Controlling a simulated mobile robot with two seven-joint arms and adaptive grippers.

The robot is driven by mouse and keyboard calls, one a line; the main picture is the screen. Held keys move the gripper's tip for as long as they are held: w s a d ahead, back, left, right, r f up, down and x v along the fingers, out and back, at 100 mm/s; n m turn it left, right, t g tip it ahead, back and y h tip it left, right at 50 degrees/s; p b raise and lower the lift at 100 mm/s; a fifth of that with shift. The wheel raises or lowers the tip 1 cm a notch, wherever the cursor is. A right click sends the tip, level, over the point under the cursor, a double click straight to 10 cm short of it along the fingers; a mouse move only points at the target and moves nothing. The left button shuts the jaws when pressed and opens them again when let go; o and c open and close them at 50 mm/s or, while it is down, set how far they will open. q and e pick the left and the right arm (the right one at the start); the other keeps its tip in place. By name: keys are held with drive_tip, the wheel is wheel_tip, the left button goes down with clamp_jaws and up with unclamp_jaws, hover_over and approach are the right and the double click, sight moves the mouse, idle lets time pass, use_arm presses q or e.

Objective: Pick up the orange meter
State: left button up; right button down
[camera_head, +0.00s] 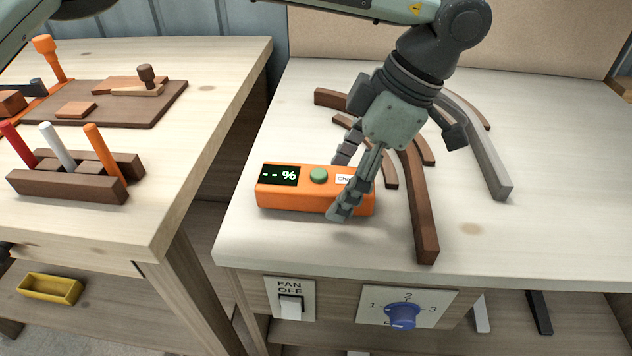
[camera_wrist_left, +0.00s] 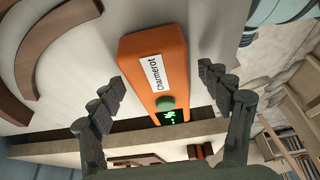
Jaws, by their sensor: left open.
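The orange meter (camera_head: 290,197) lies flat on the right-hand workbench near its front left corner. It has a dark display reading "-- %", a green button and a white label. My left gripper (camera_head: 342,186) comes down from above at the meter's right end, with one finger on the far side and one on the near side. It is open, and its near finger hides part of the meter. In the left wrist view the meter (camera_wrist_left: 152,60) lies between the spread fingers (camera_wrist_left: 160,74), with gaps on both sides. My right gripper is not in view.
Curved brown wooden strips (camera_head: 419,205) and a grey bar (camera_head: 486,160) lie right of the meter. The front edge has a fan switch (camera_head: 290,305) and a blue knob (camera_head: 402,315). The left bench holds a marker rack (camera_head: 70,186). A gap separates the benches.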

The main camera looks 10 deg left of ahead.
use_arm(q)
drive_tip(key=shift+f, duration=0.1)
drive_tip(key=shift+c, duration=0.2)
drive_tip(key=c, duration=1.2)
